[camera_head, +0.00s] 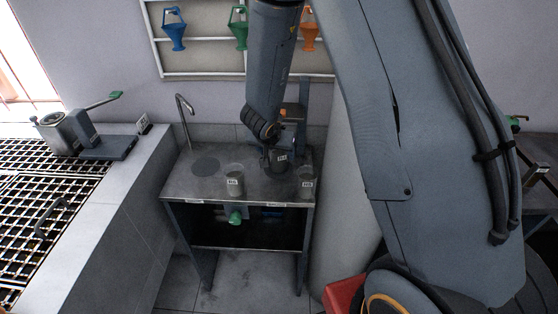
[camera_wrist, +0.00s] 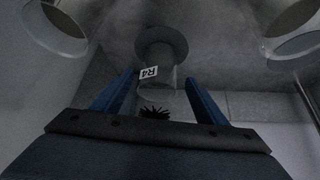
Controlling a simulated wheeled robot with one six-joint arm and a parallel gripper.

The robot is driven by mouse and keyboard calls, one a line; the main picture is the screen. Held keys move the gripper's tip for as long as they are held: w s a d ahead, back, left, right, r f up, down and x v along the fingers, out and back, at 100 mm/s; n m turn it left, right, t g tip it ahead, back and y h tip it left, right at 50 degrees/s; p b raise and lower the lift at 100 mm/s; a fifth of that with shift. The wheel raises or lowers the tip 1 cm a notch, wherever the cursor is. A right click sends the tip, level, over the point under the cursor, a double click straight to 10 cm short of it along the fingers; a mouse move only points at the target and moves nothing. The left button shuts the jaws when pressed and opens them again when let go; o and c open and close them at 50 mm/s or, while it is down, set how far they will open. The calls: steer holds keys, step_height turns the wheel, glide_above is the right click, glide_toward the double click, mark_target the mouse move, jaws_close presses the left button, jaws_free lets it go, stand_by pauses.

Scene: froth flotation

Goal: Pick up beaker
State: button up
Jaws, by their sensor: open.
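My gripper (camera_wrist: 160,88) is open, its two blue fingers pointing away from the wrist camera. A grey cylindrical vessel labelled R4 (camera_wrist: 157,72) shows between and beyond the fingertips, below a dark round disc. I cannot tell whether the fingers touch it. In the head view my gripper is over the back of the metal table, by the R4 vessel (camera_head: 282,158), which it partly hides. Two grey beakers with white labels stand nearer the front, one at the middle (camera_head: 234,186) and one at the right (camera_head: 305,188). Two open vessel rims show in the wrist view's upper corners.
The metal table (camera_head: 205,190) has a curved tap (camera_head: 182,112) at its back left and a green object (camera_head: 235,217) below its top. A counter with grating stands left. Funnels hang on a wall rack (camera_head: 200,73) behind.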

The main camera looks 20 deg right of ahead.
steer(key=shift+x, duration=2.25)
steer(key=shift+s+d, duration=0.1)
steer(key=shift+c, duration=0.4)
steer(key=c, duration=1.2)
